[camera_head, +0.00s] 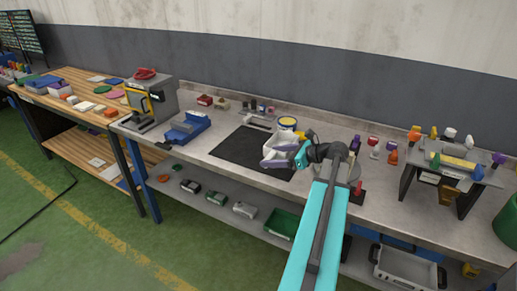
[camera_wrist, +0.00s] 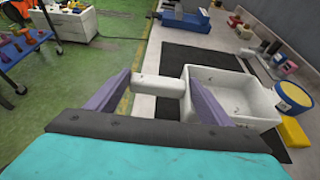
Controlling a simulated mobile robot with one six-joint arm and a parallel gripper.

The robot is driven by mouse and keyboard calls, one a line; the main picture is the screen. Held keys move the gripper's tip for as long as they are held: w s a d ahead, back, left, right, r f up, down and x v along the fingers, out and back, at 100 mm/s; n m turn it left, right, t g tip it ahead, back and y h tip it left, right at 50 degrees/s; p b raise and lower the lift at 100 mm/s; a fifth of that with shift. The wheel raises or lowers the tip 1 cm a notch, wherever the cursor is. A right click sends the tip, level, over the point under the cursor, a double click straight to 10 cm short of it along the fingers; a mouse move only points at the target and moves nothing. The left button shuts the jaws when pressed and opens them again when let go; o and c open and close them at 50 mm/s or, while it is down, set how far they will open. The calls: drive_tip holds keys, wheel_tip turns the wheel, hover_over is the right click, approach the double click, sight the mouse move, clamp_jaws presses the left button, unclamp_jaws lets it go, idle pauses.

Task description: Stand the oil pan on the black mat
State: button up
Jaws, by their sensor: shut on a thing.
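The oil pan is a pale, open, square-sided tray (camera_head: 283,139), which also shows in the wrist view (camera_wrist: 232,78) with a short pale block (camera_wrist: 158,88) at its left side. My gripper (camera_head: 279,158) is shut on the pan; its purple fingers show around that block in the wrist view. The black mat (camera_head: 240,147) lies flat on the grey bench and also shows in the wrist view (camera_wrist: 195,57). The pan is over the mat's right part. I cannot tell whether its underside touches the mat. My arm hides part of the bench to the right.
A blue device (camera_head: 187,128) stands left of the mat. A yellow-and-blue tin (camera_head: 287,122) and a yellow block (camera_wrist: 293,132) are close to the pan's right side. Small bottles (camera_head: 373,143) stand farther right. The mat's left part is clear.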

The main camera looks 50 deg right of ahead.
drive_tip(key=w+d+p, duration=0.1)
drive_tip(key=w, duration=0.3)
drive_tip(key=w+d+p, duration=0.1)
drive_tip(key=w+d, duration=0.1)
drive_tip(key=w, duration=0.1)
drive_tip(key=w+d+f+p, duration=0.1)
drive_tip(key=w, duration=0.3)
drive_tip(key=shift+w+d, duration=0.25)
drive_tip(key=shift+w, duration=0.15)
drive_tip(key=shift+w+d, duration=0.15)
drive_tip(key=shift+w, duration=0.15)
drive_tip(key=shift+w+f+p, duration=0.25)
drive_tip(key=shift+f+p, duration=0.55)
drive_tip(key=shift+f, duration=1.2)
drive_tip(key=o, duration=1.4)
